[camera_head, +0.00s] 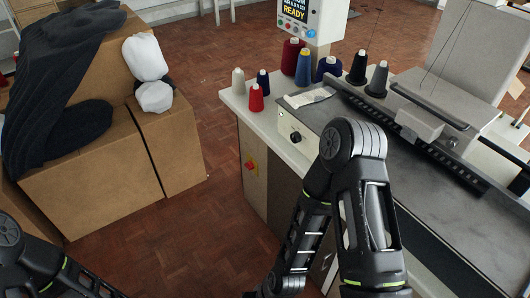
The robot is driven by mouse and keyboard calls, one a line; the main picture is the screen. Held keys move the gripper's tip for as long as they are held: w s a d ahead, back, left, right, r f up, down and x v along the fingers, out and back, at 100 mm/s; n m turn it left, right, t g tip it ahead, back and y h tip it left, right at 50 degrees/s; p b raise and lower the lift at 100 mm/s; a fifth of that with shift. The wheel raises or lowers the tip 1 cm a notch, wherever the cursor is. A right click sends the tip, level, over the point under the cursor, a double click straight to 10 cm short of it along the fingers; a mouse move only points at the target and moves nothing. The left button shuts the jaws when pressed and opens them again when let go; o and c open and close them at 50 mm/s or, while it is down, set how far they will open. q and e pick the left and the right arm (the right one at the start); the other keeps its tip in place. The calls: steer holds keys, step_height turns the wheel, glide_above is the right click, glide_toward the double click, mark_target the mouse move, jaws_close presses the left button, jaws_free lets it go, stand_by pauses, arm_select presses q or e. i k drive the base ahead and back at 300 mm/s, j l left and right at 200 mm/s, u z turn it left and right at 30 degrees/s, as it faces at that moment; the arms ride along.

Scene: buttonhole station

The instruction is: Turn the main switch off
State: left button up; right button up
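The main switch is a small red knob on a yellow plate (249,165), mounted on the pale end panel of the machine cabinet (255,190). It is small here, and I cannot tell its turned position. My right arm is bent in front of the machine to the right of the switch, and its lower part runs down out of the bottom edge. My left arm shows only at the bottom left corner. Neither gripper's fingers are in view. Nothing touches the switch.
Cardboard boxes (90,185) with dark cloth (65,90) stand at left. Several thread cones, including a blue one (303,68), stand on the worktop, below a display panel (312,18) reading READY. Brick-coloured floor (200,235) lies clear between boxes and cabinet.

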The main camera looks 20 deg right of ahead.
mark_target(250, 166)
steer(key=i+j+z, duration=0.2)
steer(key=i+z, duration=0.25)
steer(key=i+j+z, duration=0.3)
steer(key=z, duration=0.15)
steer(key=i+j+z, duration=0.3)
steer(key=j+z, duration=0.15)
steer(key=i+j+z, duration=0.15)
steer(key=j+z, duration=0.3)
steer(key=j, duration=0.15)
